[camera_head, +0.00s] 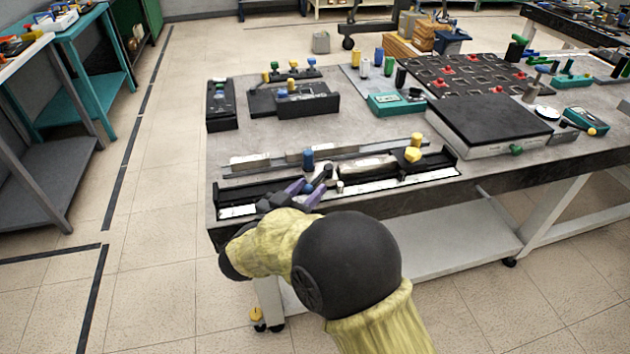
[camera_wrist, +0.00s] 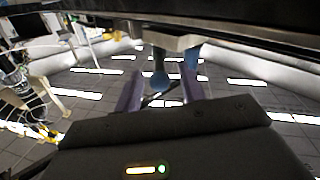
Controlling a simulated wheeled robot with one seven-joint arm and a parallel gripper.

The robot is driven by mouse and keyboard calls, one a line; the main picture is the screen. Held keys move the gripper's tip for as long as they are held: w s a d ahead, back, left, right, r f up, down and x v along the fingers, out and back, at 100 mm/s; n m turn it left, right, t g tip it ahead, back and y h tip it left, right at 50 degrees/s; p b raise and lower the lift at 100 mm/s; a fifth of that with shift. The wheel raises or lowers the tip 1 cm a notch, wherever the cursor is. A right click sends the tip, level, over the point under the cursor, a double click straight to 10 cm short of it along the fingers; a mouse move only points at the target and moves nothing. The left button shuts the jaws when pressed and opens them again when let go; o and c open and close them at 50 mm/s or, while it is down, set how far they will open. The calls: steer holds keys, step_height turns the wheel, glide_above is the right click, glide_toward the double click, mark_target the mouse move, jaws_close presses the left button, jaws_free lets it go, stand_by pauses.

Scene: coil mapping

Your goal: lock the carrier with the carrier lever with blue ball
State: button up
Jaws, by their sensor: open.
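My gripper (camera_head: 305,191) is over the left part of the long black rail unit at the table's front edge. Its two purple fingers are apart in the wrist view (camera_wrist: 160,93). Between them shows a lever's blue ball (camera_wrist: 160,80), with a gap on both sides. In the head view the ball is small and partly hidden by the fingers. A blue upright knob (camera_head: 308,158) stands just behind the fingers. A silver block (camera_head: 365,166), perhaps the carrier, lies on the rail to the right. Its exact outline is unclear.
A yellow knob (camera_head: 413,154) stands at the rail's right part. A black-topped box (camera_head: 488,122) is behind it to the right. Black blocks with small knobs (camera_head: 306,100) stand farther back.

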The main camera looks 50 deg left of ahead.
steer(key=v, duration=1.3)
steer(key=shift+s, duration=0.2)
steer(key=shift+w, duration=0.1)
